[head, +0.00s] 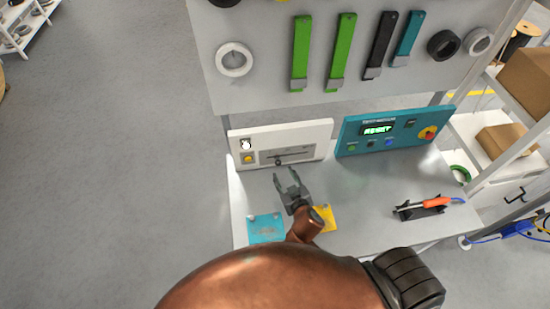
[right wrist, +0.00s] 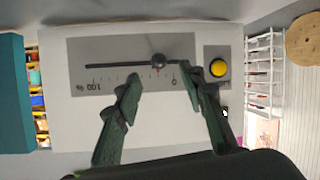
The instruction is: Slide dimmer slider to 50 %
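The white dimmer panel (head: 310,133) stands upright at the back left of the bench. Its dark slider knob (head: 278,161) also shows in the right wrist view (right wrist: 158,60), where the picture is upside down. There the knob sits on a straight slot (right wrist: 115,65), nearer the 0 end than the 100 % end. My right gripper (head: 286,174) is open and empty in front of the panel. In the right wrist view its fingertips (right wrist: 160,73) lie either side of the knob; I cannot tell the remaining depth gap. My left gripper is not in view.
A yellow button (right wrist: 218,68) sits beside the slider. A teal panel (head: 350,133) stands to the right. A teal plate (head: 266,229) and a yellow plate (head: 326,216) lie on the bench, and an orange-handled tool (head: 437,202) rests in a black holder at right.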

